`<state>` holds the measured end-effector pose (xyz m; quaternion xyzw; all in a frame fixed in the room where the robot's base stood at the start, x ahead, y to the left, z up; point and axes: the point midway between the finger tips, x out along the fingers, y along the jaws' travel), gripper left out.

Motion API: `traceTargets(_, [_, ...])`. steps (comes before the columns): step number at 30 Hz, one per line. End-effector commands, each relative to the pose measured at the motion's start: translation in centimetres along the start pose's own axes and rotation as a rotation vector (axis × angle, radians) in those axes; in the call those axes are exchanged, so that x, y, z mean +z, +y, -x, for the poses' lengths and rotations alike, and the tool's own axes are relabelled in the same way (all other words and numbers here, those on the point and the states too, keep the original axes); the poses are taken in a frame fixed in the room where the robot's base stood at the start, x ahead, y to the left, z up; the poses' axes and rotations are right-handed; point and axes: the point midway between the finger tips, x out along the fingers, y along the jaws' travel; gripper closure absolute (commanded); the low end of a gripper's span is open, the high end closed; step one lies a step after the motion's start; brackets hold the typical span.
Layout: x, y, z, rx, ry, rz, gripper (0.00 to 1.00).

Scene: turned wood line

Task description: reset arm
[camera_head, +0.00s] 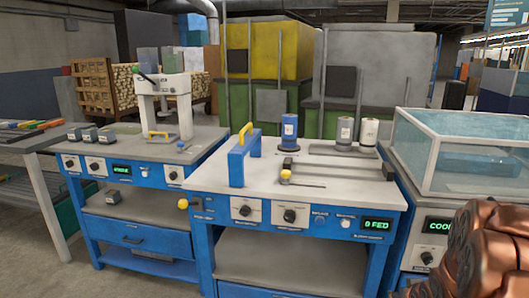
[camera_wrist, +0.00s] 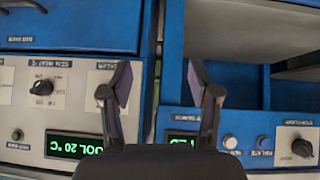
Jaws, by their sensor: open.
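My gripper (camera_wrist: 162,95) shows in the wrist view with its two dark fingers spread apart. Nothing is held between them. The fingers point at the blue bench fronts, and the picture is upside down there. One finger is in front of the panel with the green "COOL 20 °C" display (camera_wrist: 75,146), and the other is in front of the neighbouring blue bench (camera_wrist: 235,90). I cannot make out my gripper in the head view.
In the head view a blue bench (camera_head: 340,191) carries a yellow-topped blue bracket (camera_head: 237,165), a blue can (camera_head: 289,131) and two pale cylinders. A glass-walled tank (camera_head: 460,150) stands right. A bench with a white press (camera_head: 175,86) stands left. Floor shows at the lower left.

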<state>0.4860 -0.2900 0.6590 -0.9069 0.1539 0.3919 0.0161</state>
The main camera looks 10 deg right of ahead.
Motion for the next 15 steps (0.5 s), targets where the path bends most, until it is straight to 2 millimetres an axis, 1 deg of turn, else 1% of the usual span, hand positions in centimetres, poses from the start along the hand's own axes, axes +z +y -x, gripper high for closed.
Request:
traceTargets(1, [-0.1,-1.0,0.9,0.005,-0.036,0.018,0.39])
traceTargets(5, [0.9,-3.1,3.5,0.020,-0.151,0.048,0.39])
traceTargets(7, [1.5,-4.3,5.1,0.024,-0.211,0.063,0.39])
traceTargets(11, [3.1,-6.6,8.5,0.024,-0.327,0.084,0.39])
traceTargets(14, [4.5,-8.6,11.4,0.016,-0.414,0.101,0.39])
traceTargets(15, [5.1,-9.3,12.7,0.011,-0.451,0.107,0.39])
